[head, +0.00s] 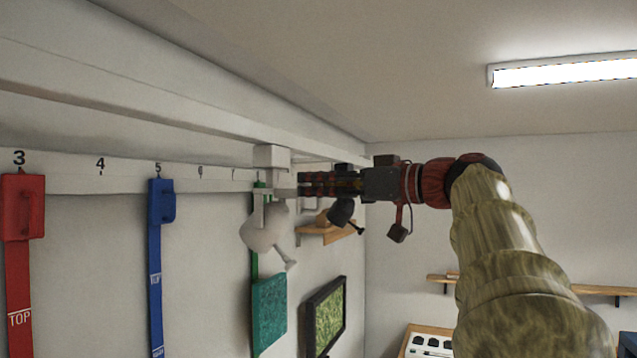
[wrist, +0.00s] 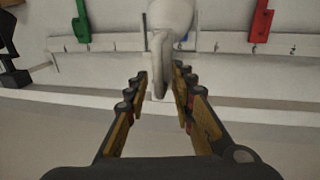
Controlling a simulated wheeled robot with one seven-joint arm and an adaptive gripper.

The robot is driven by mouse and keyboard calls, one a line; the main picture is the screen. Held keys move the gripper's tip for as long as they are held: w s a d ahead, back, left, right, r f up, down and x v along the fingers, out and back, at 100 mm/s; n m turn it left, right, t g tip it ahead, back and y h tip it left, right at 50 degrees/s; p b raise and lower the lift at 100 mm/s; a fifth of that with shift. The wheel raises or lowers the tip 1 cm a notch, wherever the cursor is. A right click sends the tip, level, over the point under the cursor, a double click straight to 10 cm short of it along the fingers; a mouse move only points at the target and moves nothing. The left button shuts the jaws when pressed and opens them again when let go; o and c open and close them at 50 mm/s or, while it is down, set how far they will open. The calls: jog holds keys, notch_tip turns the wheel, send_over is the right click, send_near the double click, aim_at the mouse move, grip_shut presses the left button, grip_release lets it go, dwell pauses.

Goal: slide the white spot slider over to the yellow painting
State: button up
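The white spot slider (head: 266,226) hangs from the white rail (head: 190,108) along the top of the left wall, with its lamp head pointing down and right. My gripper (head: 302,186) reaches it from the right, at the height of its bracket. In the wrist view, the white spot slider's pale stem (wrist: 159,68) stands between the fingertips of my gripper (wrist: 161,82). The fingers are apart, with a narrow gap visible on each side of the stem. No clearly yellow painting shows. A teal painting (head: 269,314) and a dark-framed greenish picture (head: 328,316) hang below.
A black spot (head: 342,213) hangs farther along, behind my gripper in the head view. Numbered hooks carry a red strap (head: 22,210) and a blue strap (head: 157,205) on the left wall. A wooden shelf (head: 328,233) juts out beyond the slider. The space below my arm looks free.

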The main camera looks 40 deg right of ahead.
jog(key=shift+s+d, duration=0.1)
jog(key=shift+s, duration=0.05)
jog(key=shift+c, duration=0.5)
grip_shut()
